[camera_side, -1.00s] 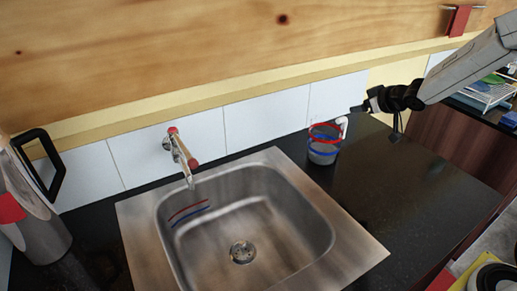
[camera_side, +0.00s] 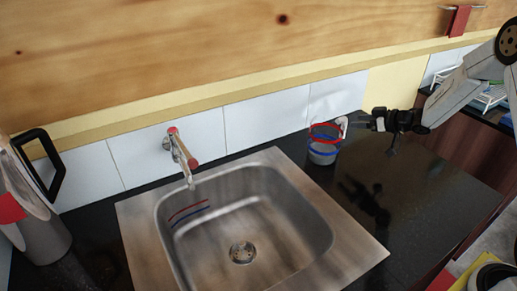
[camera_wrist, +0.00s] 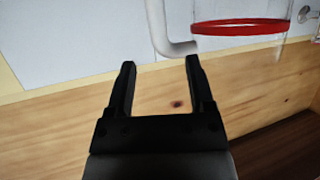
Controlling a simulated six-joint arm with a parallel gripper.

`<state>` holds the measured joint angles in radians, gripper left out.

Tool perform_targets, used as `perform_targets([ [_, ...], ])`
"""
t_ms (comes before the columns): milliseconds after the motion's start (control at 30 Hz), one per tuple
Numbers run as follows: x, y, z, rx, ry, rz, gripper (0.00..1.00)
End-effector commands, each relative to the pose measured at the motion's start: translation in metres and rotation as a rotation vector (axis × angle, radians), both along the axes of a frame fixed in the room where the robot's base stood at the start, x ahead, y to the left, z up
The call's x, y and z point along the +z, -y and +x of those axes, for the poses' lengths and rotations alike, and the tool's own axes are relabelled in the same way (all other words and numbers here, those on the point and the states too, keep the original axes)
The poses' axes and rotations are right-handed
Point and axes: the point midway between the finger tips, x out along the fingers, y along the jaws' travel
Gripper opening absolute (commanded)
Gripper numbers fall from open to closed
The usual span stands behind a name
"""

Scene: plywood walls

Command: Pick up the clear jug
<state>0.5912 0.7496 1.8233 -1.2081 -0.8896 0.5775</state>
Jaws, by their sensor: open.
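The clear jug (camera_side: 323,146) stands upright on the dark counter, just right of the sink and close to the tiled wall. It has a red band near its rim, a blue band lower down, and a white handle on its right side. My gripper (camera_side: 364,122) is open, to the right of the jug and near the handle, with a small gap between them. In the wrist view my two black fingers (camera_wrist: 160,66) are apart and empty. The white handle (camera_wrist: 170,44) shows just beyond the fingertips, and the red band (camera_wrist: 240,27) is to its right.
A steel sink (camera_side: 335,248) with a red-handled tap (camera_side: 180,150) lies left of the jug. A grey container with a black handle (camera_side: 45,165) stands far left. The counter right of the sink (camera_side: 410,200) is clear. A dish rack (camera_side: 490,97) is at the right.

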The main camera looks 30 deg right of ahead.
Motion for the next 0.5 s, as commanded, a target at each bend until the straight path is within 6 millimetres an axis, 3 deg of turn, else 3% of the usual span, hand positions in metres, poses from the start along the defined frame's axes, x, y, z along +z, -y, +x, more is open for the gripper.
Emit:
perform_targets([
  [300,-0.009,-0.001,0.001,0.001,0.001,-0.002,0.69],
  [500,-0.014,-0.005,0.014,0.0,0.0,-0.001,0.69],
])
